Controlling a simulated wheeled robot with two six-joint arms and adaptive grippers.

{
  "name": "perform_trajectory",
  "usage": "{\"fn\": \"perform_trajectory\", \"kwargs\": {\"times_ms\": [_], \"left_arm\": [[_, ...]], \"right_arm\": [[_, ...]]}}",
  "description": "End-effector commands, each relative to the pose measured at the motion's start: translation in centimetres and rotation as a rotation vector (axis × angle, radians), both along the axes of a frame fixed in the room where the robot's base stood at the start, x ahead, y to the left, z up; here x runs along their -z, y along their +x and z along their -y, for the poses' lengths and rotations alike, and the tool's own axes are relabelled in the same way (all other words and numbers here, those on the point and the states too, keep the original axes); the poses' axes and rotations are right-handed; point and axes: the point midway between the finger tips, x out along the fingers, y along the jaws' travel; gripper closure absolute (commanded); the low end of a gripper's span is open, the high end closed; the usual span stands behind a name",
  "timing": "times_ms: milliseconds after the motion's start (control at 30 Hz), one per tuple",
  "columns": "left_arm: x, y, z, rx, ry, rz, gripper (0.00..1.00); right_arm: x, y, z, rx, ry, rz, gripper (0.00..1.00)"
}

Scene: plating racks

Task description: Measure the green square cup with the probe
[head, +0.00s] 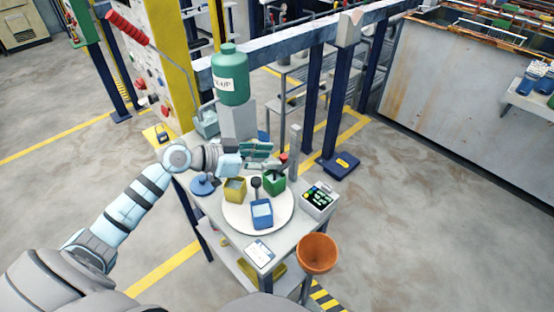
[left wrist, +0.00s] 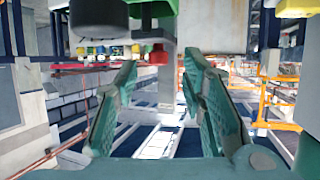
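The green square cup (head: 274,184) stands at the back right of a round white turntable (head: 232,219); a dark shape shows at its top. Behind it a grey post (head: 294,152) carries a small red piece (head: 283,158), which may be part of the probe; I cannot tell. The red piece also shows in the left wrist view (left wrist: 158,55), ahead of and between the fingertips. My left gripper (head: 272,156) is open with nothing between its fingers, just behind and above the green cup, close to the red piece. My right gripper is not in view.
The turntable also holds a yellow cup (head: 235,192), a blue cup (head: 262,216) and a dark centre knob (head: 256,182). A green bottle (head: 230,76) rises behind.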

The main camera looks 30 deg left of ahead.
Motion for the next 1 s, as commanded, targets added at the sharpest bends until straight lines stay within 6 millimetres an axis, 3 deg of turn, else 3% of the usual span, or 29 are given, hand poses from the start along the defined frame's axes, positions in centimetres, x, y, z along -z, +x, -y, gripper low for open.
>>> {"fn": "perform_trajectory", "kwargs": {"times_ms": [200, 500, 533, 767, 1000], "left_arm": [[1.1, 2.4, 1.9, 0.001, 0.0, 0.0, 0.63], [1.3, 2.6, 2.1, 0.003, 0.002, -0.001, 0.63], [1.3, 2.6, 2.1, 0.003, 0.002, -0.001, 0.64], [1.3, 2.6, 2.1, 0.004, 0.001, -0.002, 1.0], [1.2, 2.6, 2.2, 0.006, 0.0, -0.004, 1.0]], "right_arm": [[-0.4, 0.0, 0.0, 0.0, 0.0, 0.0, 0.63], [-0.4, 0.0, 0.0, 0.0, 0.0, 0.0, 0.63], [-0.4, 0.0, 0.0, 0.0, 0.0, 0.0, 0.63], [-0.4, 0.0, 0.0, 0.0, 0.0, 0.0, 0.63], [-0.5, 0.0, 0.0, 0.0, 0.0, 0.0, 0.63]]}}
